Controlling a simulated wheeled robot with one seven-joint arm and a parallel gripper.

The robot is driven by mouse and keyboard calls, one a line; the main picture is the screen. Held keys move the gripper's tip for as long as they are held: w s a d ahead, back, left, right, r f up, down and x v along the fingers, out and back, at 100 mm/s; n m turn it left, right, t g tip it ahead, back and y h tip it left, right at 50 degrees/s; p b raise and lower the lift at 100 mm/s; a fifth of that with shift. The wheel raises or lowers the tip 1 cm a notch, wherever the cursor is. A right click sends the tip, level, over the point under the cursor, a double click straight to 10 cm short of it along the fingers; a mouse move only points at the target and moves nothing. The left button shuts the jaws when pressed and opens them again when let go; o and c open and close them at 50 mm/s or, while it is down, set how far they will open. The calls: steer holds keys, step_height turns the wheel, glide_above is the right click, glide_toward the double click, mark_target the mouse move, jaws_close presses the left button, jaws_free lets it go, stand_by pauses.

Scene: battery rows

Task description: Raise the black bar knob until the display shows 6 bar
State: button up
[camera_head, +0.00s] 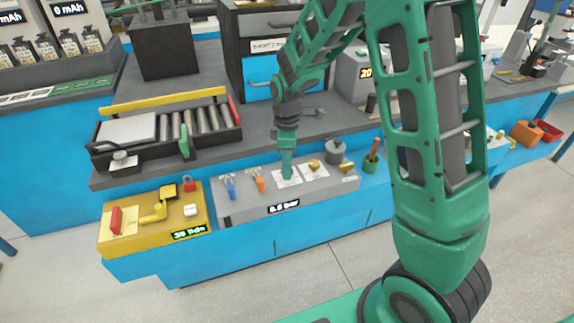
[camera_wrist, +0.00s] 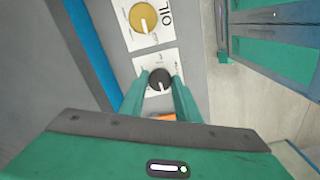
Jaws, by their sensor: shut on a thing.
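The black bar knob (camera_wrist: 159,80) sits on a white label plate on the grey panel, with a pale pointer mark on its face. My gripper (camera_wrist: 160,88) has its two green fingers on either side of it, shut on it. In the head view my gripper (camera_head: 287,168) points straight down over the white plate and hides the knob. The bar display (camera_head: 283,206) on the front of the grey panel (camera_head: 240,211) lights white digits and "bar"; its digits are small and blurred, perhaps 0.0 or 6.6.
A gold knob (camera_wrist: 143,18) marked OIL is beside the black one. Blue (camera_head: 230,186) and orange (camera_head: 259,181) valve handles stand left of my gripper; a grey cylinder (camera_head: 335,152) stands right. A yellow box (camera_head: 150,240) with a lever and another display is further left.

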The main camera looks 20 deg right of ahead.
steer(key=shift+w+d, duration=0.1)
steer(key=m, duration=0.6)
steer(key=shift+r+m, duration=0.1)
steer(key=shift+m, duration=0.2)
steer(key=m, duration=0.3)
steer(key=shift+w+m, duration=0.1)
steer(key=shift+m, duration=0.2)
steer(key=m, duration=0.3)
steer(key=shift+m, duration=0.4)
steer(key=m, duration=0.5)
steer(key=shift+m, duration=2.3)
